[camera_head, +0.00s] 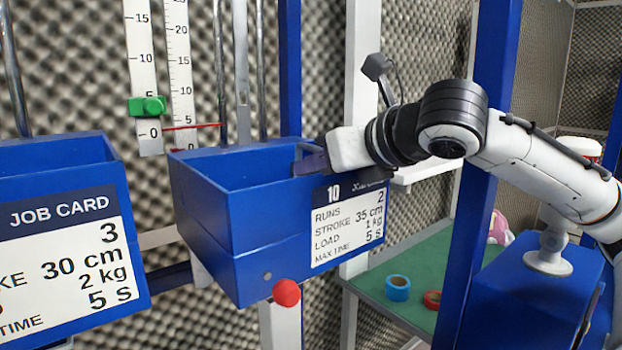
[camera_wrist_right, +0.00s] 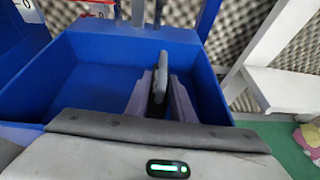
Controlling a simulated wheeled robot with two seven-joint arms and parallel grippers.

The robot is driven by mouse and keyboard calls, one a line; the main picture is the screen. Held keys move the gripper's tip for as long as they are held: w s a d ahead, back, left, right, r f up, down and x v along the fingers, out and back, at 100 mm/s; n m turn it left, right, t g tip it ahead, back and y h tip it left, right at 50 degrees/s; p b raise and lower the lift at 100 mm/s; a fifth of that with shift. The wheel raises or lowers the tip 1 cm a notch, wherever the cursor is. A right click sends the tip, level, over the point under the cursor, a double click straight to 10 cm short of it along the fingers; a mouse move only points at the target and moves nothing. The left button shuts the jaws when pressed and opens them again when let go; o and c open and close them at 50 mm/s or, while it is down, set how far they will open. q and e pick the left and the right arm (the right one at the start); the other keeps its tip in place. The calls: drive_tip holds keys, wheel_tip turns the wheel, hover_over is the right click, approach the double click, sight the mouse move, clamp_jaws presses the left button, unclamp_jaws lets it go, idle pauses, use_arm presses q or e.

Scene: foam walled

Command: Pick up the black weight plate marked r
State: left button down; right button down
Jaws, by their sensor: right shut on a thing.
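My right gripper (camera_head: 308,163) reaches over the right side of the blue carriage box (camera_head: 208,220) with the job card. In the right wrist view its fingers (camera_wrist_right: 158,92) are shut on a dark grey plate (camera_wrist_right: 163,70), seen nearly edge-on. The plate stands upright between the fingertips, over the inside of the blue box (camera_wrist_right: 212,90). Its mark does not show, so I cannot read whether it is r. I cannot tell whether the plate touches the box floor. My left gripper is not in view.
A second blue box (camera_head: 60,160) with a job card hangs at the left. Scales (camera_head: 141,70) with a green slider (camera_head: 147,106) stand behind. A red knob (camera_head: 286,292) sits under the right box. Blue tape (camera_head: 397,288) and red tape (camera_head: 432,299) lie on a green shelf (camera_head: 430,260).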

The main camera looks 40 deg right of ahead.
drive_tip(key=shift+r, duration=0.2)
drive_tip(key=shift+r, duration=0.15)
